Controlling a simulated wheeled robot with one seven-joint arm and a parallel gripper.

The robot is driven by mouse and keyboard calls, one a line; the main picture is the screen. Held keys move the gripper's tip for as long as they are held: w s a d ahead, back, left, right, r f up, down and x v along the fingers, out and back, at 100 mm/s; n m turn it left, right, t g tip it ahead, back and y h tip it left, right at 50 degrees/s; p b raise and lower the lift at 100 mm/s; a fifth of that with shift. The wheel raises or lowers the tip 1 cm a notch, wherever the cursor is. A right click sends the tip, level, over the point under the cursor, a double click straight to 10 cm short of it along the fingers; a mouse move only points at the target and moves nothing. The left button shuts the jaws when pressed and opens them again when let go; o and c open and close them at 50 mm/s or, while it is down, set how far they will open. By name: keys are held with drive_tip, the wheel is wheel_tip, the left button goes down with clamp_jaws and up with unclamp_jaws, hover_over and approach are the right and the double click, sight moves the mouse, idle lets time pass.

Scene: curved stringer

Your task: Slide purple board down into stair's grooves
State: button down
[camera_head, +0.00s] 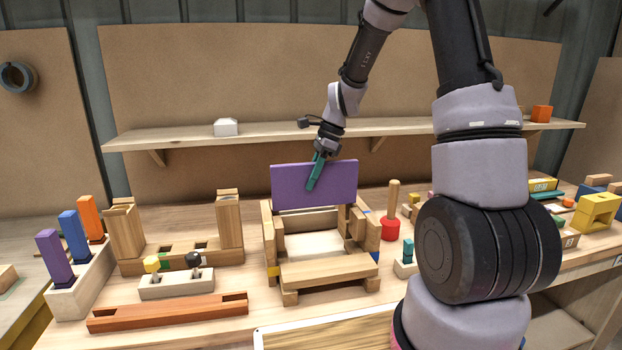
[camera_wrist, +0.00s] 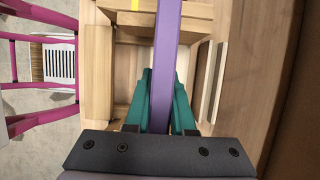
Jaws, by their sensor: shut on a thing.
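The purple board (camera_head: 335,186) stands upright at the back of the wooden stair (camera_head: 330,272). Its lower edge is behind or between the stair's rear side posts; I cannot tell whether it sits in the grooves. My gripper (camera_head: 314,180) is shut on the board, with a green finger across its front face. In the wrist view the board (camera_wrist: 168,50) shows edge-on between the green fingertips (camera_wrist: 163,85), with the stair's wooden parts (camera_wrist: 97,70) around it. The grooves are hidden.
A red cylinder with a wooden peg (camera_head: 390,226) stands close to the stair's right. Wooden post blocks (camera_head: 180,255) and a long reddish-brown bar (camera_head: 168,312) lie to the left. A wall shelf (camera_head: 270,132) runs behind my gripper. A framed wooden tray (camera_head: 325,332) is at the front.

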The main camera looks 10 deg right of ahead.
sight(325, 205)
drive_tip(key=shift+f, duration=7.2)
drive_tip(key=c, duration=0.7)
unclamp_jaws()
drive_tip(key=v, duration=1)
drive_tip(key=shift+d+r, duration=0.15)
drive_tip(key=shift+r, duration=0.2)
